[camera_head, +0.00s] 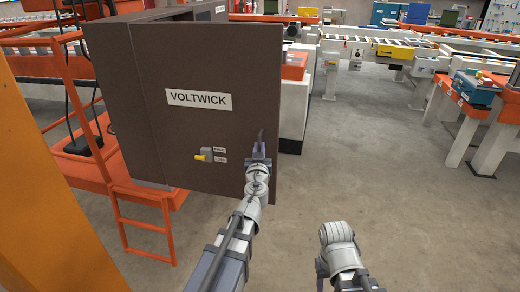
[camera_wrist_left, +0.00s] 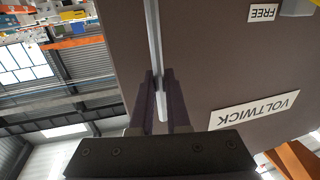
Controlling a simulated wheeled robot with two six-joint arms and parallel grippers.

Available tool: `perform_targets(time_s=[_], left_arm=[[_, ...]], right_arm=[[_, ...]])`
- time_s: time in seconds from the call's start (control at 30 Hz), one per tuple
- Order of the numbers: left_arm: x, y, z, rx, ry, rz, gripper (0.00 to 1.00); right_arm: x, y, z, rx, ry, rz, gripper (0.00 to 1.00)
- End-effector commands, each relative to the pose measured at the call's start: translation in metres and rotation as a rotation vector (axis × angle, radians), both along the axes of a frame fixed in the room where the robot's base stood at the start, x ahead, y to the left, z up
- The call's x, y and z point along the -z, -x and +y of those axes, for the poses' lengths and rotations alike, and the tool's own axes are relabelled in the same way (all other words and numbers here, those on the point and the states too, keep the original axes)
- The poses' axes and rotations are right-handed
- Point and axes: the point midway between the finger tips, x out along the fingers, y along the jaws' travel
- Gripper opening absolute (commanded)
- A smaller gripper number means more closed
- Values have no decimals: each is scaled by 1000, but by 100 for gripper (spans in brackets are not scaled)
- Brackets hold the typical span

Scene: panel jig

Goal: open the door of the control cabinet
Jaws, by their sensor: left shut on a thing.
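The control cabinet (camera_head: 115,95) is a tall dark brown box at the left centre of the head view. Its door (camera_head: 215,75) carries a VOLTWICK sign and looks ajar, its right edge standing out past the cabinet body; the inside is hidden. A grey bar handle (camera_wrist_left: 153,35) runs along the door in the left wrist view. My left gripper (camera_head: 259,153) is at the door's lower right, its two fingers (camera_wrist_left: 156,78) shut on the handle. My right arm shows at the lower right of the head view, but its fingers do not.
A yellow-handled switch (camera_head: 205,155) with small labels sits on the door. An orange frame with a ladder (camera_head: 145,225) stands left of the cabinet, and an orange post (camera_head: 40,150) is nearer. Conveyors (camera_head: 375,40) stand behind. The grey floor (camera_head: 370,155) at right is clear.

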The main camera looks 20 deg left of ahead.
Motion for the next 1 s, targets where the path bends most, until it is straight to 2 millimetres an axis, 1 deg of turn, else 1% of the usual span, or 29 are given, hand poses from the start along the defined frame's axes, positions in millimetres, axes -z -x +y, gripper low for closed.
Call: perform_targets(time_s=[0.5,0.53,0.77,0.8,1.0], left_arm=[[0,0,0,2,2,-1,0],[0,0,0,2,2,-1,16],[0,0,1,1,1,0,42],[0,0,1,1,1,0,44],[0,0,1,0,0,0,44]], right_arm=[[0,0,0,0,0,0,50],[0,0,0,0,0,0,50],[0,0,0,0,0,0,50],[0,0,0,0,0,0,50],[0,0,0,0,0,0,50]])
